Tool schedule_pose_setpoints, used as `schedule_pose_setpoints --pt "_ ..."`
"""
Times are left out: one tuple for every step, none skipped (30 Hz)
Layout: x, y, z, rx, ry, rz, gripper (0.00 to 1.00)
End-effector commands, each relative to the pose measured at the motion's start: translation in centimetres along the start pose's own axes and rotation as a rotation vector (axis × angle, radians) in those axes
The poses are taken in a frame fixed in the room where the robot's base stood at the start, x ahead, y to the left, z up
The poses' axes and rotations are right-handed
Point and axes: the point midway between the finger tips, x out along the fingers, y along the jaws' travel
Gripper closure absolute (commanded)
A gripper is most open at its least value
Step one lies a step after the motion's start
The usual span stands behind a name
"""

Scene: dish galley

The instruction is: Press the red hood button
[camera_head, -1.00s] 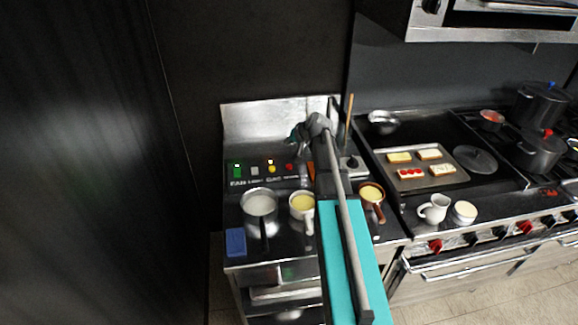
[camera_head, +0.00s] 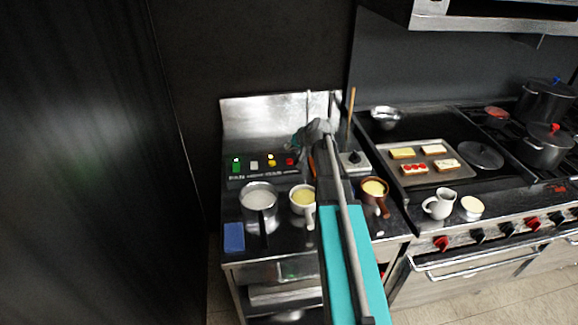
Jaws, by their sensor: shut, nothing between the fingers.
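A dark control panel (camera_head: 262,178) stands at the back of the left counter. It carries a green button (camera_head: 236,165), a white one (camera_head: 254,164), a yellow one (camera_head: 271,160) and the red button (camera_head: 290,161) at its right end. My gripper (camera_head: 298,143) is shut and empty, a little above and right of the red button in the picture. My arm reaches up from the bottom of the view, and its wrist partly covers the gripper. The fingertips are small and dark, and I cannot tell whether they touch the panel.
In front of the panel stand a metal pot (camera_head: 259,199), a cream cup with yellow contents (camera_head: 303,198) and a blue sponge (camera_head: 234,237). Right of my arm are a brown pan (camera_head: 374,190) and a grey knob box (camera_head: 355,160). A tray with toasts (camera_head: 447,153) lies farther right.

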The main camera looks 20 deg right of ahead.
Motion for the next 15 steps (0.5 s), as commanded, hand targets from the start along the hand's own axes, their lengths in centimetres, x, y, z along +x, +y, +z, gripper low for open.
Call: schedule_pose_setpoints --pt "0.6 0.5 0.4 0.0 0.0 0.0 1.0" --pt "0.8 0.6 0.6 0.0 0.0 0.0 1.0" --pt "1.0 0.8 0.7 0.0 0.0 0.0 1.0" --pt "1.1 0.9 0.8 0.0 0.0 0.0 1.0" --pt "1.3 1.0 0.9 0.0 0.0 0.0 1.0" --pt "1.5 1.1 1.1 0.0 0.0 0.0 1.0" --pt "1.6 1.2 1.2 0.0 0.0 0.0 1.0" --pt "1.8 1.3 1.3 0.0 0.0 0.0 1.0" --pt "1.9 1.4 1.4 0.001 0.0 0.0 1.0" --pt "2.0 1.5 1.4 0.001 0.0 0.0 1.0" --pt "2.1 1.6 1.5 0.001 0.0 0.0 1.0" --pt "2.2 1.7 1.6 0.001 0.0 0.0 1.0" --pt "2.2 1.7 1.6 0.001 0.0 0.0 1.0" --pt "2.3 1.8 1.7 0.001 0.001 0.0 1.0" --pt "2.3 1.8 1.7 0.001 0.001 0.001 1.0"
